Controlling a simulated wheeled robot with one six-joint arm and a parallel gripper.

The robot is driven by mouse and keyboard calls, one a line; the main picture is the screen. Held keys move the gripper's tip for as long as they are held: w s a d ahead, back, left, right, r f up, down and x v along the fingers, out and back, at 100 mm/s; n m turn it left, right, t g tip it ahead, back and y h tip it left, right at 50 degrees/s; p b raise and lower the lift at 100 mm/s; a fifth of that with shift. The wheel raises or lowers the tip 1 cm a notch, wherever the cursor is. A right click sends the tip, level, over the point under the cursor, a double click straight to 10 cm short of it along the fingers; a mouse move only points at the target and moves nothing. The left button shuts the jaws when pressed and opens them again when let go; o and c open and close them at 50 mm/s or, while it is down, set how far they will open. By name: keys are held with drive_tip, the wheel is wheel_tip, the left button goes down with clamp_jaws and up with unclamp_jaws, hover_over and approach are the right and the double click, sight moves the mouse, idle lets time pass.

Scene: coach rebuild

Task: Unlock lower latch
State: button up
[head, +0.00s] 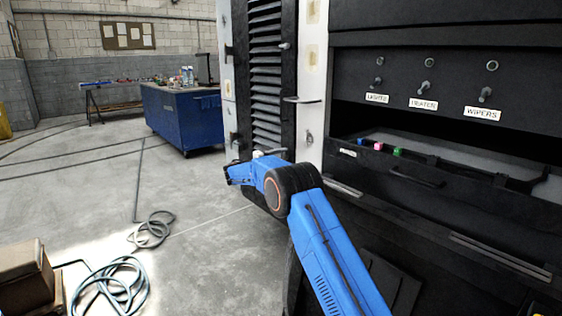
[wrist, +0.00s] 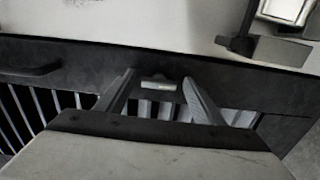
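My gripper (wrist: 158,80) is open in the wrist view, with its two fingers apart. A small pale plate (wrist: 158,85) on a dark panel shows between the fingertips; I cannot tell whether they touch it. A dark lever with a pale block (wrist: 268,47) is at the upper right of the wrist view, apart from the fingers. In the head view, my blue arm reaches to the louvred door (head: 266,85), and its end is beside the door's lower part. A horizontal lever (head: 303,99) is on the door's right frame. I cannot tell which fitting is the lower latch.
A black console (head: 445,60) with labelled switches and an open drawer-like shelf (head: 420,180) stands at the right. A blue cabinet (head: 185,117) stands farther back left. Hose coils (head: 118,285) and a brown box (head: 25,275) lie on the floor at left.

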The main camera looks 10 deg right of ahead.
drive_tip(key=v, duration=1.7)
drive_tip(key=shift+a, duration=0.2)
drive_tip(key=shift+s, duration=0.1)
